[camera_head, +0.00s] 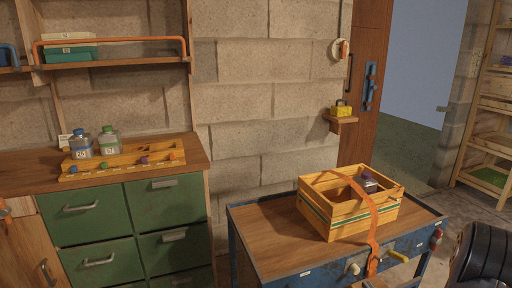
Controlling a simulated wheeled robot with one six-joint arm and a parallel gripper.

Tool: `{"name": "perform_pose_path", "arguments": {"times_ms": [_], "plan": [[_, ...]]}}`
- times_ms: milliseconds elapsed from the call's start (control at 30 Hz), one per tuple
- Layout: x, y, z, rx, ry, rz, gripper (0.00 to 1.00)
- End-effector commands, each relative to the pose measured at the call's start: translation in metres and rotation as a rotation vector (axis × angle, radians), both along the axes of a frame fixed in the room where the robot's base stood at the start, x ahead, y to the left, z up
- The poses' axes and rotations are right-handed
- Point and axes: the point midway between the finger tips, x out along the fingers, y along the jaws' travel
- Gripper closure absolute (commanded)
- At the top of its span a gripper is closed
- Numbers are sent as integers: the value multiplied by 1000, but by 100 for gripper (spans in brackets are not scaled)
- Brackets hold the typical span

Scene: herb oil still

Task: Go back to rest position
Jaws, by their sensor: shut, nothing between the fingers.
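My gripper is not in view, so its pose and what surrounds it do not show. A wooden crate (329,217) stands on the wooden top of a blue cart (262,242). An orange strap (374,222) runs over the crate and hangs down the cart's front. A small jar with a dark purple cap (369,182) shows inside the crate, partly hidden by its walls.
Green drawers (82,214) stand at left, with bottles (109,143) in a wooden rack (130,168) on top. A shelf (110,65) hangs above. A yellow padlock-like thing (341,108) sits on a ledge by the open door (366,70). Shelving (490,125) stands far right.

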Motion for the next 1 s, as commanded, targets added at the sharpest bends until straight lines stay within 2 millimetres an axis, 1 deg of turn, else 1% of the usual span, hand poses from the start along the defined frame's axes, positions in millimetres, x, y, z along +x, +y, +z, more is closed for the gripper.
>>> {"name": "perform_pose_path", "arguments": {"times_ms": [33, 100, 233, 367, 633, 767, 867, 967, 1000], "plan": [[-7, -3, 0, 1, 0, -5, 100], [-14, -4, 0, 0, 0, -4, 100], [-23, -6, -1, -1, -1, -2, 100], [-26, -6, 0, -1, -2, -1, 100], [-26, -6, -1, -1, -2, 0, 100], [-22, -5, -1, -2, -1, 1, 100], [-13, -2, -1, -2, -1, 3, 100], [1, 1, -1, -2, -3, 4, 100], [9, 2, -3, -3, -3, 5, 100]]}}
